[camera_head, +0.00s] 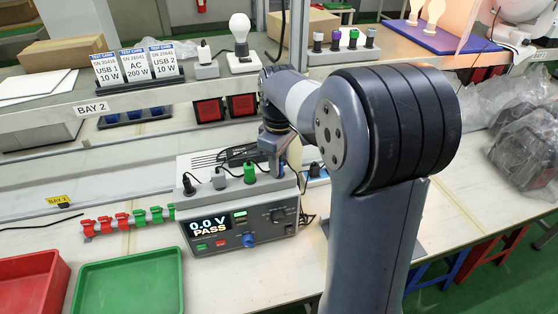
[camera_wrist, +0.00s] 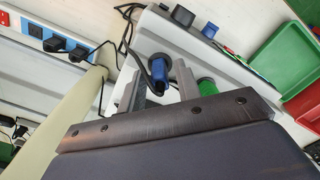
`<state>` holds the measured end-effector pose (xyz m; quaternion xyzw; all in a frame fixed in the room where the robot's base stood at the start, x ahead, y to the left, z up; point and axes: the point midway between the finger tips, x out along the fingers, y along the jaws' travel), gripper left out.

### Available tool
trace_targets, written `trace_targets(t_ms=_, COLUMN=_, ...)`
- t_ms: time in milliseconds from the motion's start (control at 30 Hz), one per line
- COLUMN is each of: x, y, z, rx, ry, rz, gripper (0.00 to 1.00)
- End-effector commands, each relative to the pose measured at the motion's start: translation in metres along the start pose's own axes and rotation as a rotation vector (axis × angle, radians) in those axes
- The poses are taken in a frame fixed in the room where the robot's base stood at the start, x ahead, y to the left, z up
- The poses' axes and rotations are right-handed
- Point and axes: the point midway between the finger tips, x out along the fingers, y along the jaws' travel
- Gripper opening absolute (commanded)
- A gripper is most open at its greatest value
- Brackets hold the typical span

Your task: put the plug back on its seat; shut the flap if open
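The test unit (camera_head: 239,222) stands on the bench with "0.0 V PASS" on its display. On its top are a black plug (camera_head: 188,184), a grey plug (camera_head: 218,180) and a green plug (camera_head: 249,174). My gripper (camera_head: 275,150) reaches down at the right end of this row, where the arm hides much. In the wrist view a blue plug (camera_wrist: 160,68) with a dark cable lies between or just beyond the fingertips of my gripper (camera_wrist: 161,82), with small gaps at its sides. The green plug (camera_wrist: 207,87) is partly hidden beside the right finger. I cannot make out a flap.
A blue socket (camera_wrist: 35,29) with black plugs near it is beyond the unit. A shelf (camera_head: 130,97) holds test cards (camera_head: 136,65), a bulb (camera_head: 240,28) and a rack of coloured plugs (camera_head: 342,50). Red (camera_head: 60,290) and green (camera_head: 85,300) trays stand at front left.

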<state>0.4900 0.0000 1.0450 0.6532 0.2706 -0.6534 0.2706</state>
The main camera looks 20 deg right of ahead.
Motion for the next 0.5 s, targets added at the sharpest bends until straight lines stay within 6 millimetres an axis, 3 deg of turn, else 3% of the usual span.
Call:
trace_targets(t_ms=333, x=-0.002, y=0.0, z=0.0, rx=0.0, ry=0.001, rz=0.001, gripper=0.39)
trace_targets(t_ms=500, x=-0.022, y=0.001, z=-0.001, rx=0.0, ry=0.004, rz=0.004, gripper=0.39)
